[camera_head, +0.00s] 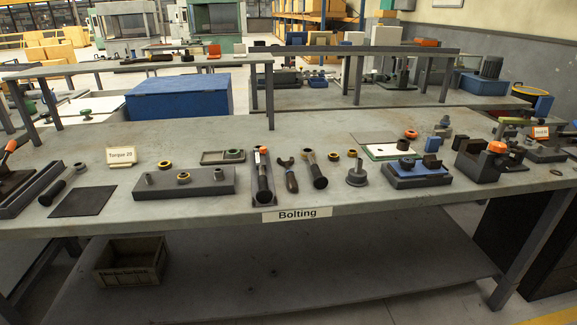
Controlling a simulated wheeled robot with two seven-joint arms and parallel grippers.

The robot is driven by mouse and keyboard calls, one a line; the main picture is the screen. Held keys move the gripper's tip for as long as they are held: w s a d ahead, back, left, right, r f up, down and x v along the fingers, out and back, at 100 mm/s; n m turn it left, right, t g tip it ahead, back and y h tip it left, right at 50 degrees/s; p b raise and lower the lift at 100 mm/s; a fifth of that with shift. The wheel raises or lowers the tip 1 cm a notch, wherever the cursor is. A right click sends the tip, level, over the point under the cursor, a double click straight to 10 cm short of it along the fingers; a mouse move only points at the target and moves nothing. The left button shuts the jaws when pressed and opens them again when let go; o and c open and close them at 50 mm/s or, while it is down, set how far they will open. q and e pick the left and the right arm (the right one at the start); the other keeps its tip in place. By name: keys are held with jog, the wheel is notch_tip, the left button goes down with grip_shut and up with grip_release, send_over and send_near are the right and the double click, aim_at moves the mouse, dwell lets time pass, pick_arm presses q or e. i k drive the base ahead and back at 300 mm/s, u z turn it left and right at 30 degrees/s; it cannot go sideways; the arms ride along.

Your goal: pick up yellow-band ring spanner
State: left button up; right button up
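Several hand tools lie near the front middle of the bench (350,207), behind the "Bolting" label. One tool (314,170) has a black grip towards me and a tan or yellowish shaft. To its left is a shorter dark tool with a forked head (288,176). Further left, a black-handled tool with an orange end and a whitish band (264,176) lies on a narrow dark mat. At this size I cannot tell for sure which one is the yellow-band ring spanner. Neither of my grippers is in view.
A grey block with studs and rings (206,182) stands left of the tools. A flanged metal part (357,174) and a blue-topped fixture (416,174) stand to the right. A "Torque 25" sign (121,156) and black mat (84,202) are at left. A blue box (180,98) is behind.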

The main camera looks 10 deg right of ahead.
aim_at(308, 154)
jog(key=u, duration=0.6)
jog(key=i, duration=0.95)
jog(key=z, duration=0.3)
